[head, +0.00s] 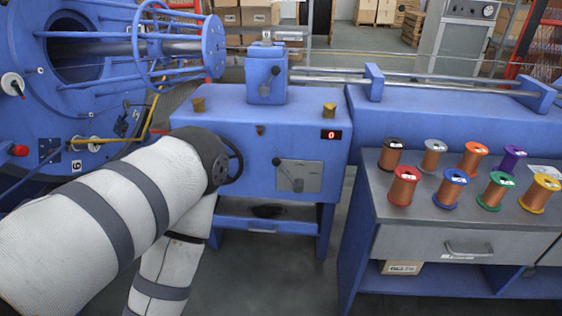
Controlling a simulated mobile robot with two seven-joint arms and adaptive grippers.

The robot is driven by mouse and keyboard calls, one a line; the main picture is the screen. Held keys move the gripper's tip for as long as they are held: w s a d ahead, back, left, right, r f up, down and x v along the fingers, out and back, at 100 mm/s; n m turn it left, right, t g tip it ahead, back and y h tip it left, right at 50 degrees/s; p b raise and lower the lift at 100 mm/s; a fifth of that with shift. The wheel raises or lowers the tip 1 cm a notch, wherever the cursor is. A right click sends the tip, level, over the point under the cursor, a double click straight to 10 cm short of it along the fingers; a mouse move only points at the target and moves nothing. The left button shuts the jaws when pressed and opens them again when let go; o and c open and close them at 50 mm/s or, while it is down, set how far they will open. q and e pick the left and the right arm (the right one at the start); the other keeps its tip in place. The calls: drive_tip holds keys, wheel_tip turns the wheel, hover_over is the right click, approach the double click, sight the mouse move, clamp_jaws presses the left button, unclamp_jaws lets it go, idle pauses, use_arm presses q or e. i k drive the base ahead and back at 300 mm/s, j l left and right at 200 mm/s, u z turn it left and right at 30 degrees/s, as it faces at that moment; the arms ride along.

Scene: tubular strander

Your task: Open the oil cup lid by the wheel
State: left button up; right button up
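A small brass oil cup (198,105) stands on the left end of the blue housing's top, above the black handwheel (237,163). The picture is too small to tell whether its lid is open or shut. A similar brass cup (329,110) stands near the right end of the same top. My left arm comes in from the left, bends in front of the housing and hides the wheel's left part. Its lower section runs down out of the bottom edge. Neither gripper is in view.
A grey bench (400,215) with several wire spools stands right. A blue rotating cage (100,80) is at left. Dark floor lies between housing and bench.

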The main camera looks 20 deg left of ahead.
sight(196, 101)
drive_tip(key=u, duration=1.3)
